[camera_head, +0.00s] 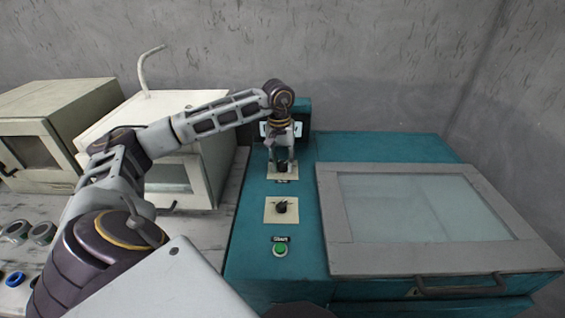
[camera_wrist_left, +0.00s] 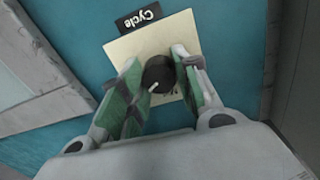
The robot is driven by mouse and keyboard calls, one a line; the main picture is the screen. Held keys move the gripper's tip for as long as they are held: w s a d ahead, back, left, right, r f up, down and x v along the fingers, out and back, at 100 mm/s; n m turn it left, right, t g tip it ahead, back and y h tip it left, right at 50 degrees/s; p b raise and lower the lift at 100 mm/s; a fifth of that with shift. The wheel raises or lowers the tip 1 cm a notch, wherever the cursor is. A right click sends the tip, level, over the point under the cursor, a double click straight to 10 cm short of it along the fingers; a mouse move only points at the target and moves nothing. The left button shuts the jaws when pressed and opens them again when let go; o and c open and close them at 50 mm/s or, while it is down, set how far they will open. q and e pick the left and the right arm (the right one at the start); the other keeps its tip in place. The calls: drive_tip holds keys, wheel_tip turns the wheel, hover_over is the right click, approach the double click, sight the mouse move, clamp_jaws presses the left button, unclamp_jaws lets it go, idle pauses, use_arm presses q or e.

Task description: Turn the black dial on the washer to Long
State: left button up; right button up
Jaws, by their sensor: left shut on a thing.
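The washer (camera_head: 390,148) is a teal machine with a grey-framed glass lid. On its left panel are two black dials on cream plates. My left gripper (camera_head: 282,163) reaches down onto the far black dial (camera_head: 283,168). In the left wrist view the left gripper (camera_wrist_left: 160,80) has its green-padded fingers on either side of this dial (camera_wrist_left: 157,72), shut on it. The dial has a white pointer mark, and a black label (camera_wrist_left: 138,17) beside its plate reads "Cycle". The plate's markings are mostly hidden by the fingers. My right gripper is not in view.
A second black dial (camera_head: 281,207) sits nearer, with a green button (camera_head: 280,250) below it. The washer lid (camera_head: 420,210) with its dark handle (camera_head: 460,285) is to the right. White and beige box-shaped machines stand to the left, and a grey wall is behind.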

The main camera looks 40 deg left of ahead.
sight(280, 163)
use_arm(q)
drive_tip(key=o, duration=1)
drive_tip(key=shift+s+a+r, duration=0.1)
drive_tip(key=shift+a+r, duration=0.05)
drive_tip(key=shift+r, duration=2.85)
drive_tip(key=shift+s+a+r, duration=0.1)
drive_tip(key=shift+a+r, duration=0.05)
drive_tip(key=shift+r, duration=2.85)
